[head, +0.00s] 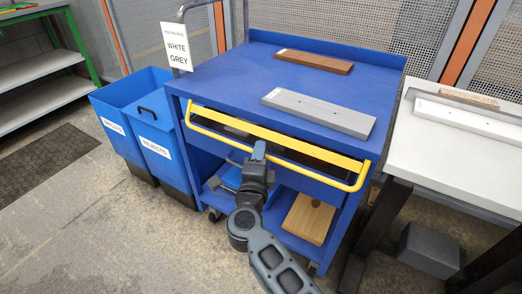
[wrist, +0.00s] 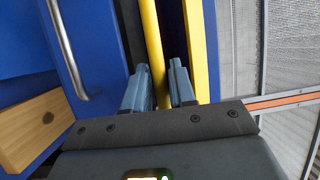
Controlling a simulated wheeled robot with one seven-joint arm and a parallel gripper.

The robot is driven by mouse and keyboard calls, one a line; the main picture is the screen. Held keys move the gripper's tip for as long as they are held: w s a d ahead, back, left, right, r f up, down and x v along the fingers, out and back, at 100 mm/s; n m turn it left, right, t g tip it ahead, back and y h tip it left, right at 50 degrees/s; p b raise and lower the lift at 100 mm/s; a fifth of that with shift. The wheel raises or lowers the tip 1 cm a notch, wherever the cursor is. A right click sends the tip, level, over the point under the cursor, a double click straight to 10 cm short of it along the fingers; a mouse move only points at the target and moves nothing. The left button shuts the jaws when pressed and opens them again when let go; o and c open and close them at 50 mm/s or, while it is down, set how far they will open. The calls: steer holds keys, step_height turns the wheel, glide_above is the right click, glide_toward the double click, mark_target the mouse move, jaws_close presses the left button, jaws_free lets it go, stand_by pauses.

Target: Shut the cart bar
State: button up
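The yellow cart bar (head: 300,143) runs across the front top edge of the blue cart (head: 225,75), with a round yellow tube hanging in front of a flat yellow strip. A dark gap shows behind the bar. My gripper (head: 259,150) is at the middle of the bar, in front of the cart. In the wrist view the yellow tube (wrist: 151,40) passes between the two fingers of my gripper (wrist: 160,80). The fingers stand apart, with a narrow gap beside the tube. The flat yellow strip (wrist: 196,45) lies just right of the right finger.
A brown board (head: 315,61) and a grey board (head: 320,112) lie on the cart top. A wooden block (head: 308,218) is on its lower shelf. Blue bins (head: 160,145) stand left, a white table (head: 450,150) right. A metal handle (wrist: 68,50) shows in the wrist view.

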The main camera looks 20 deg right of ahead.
steer(key=shift+x, duration=1)
jaws_close()
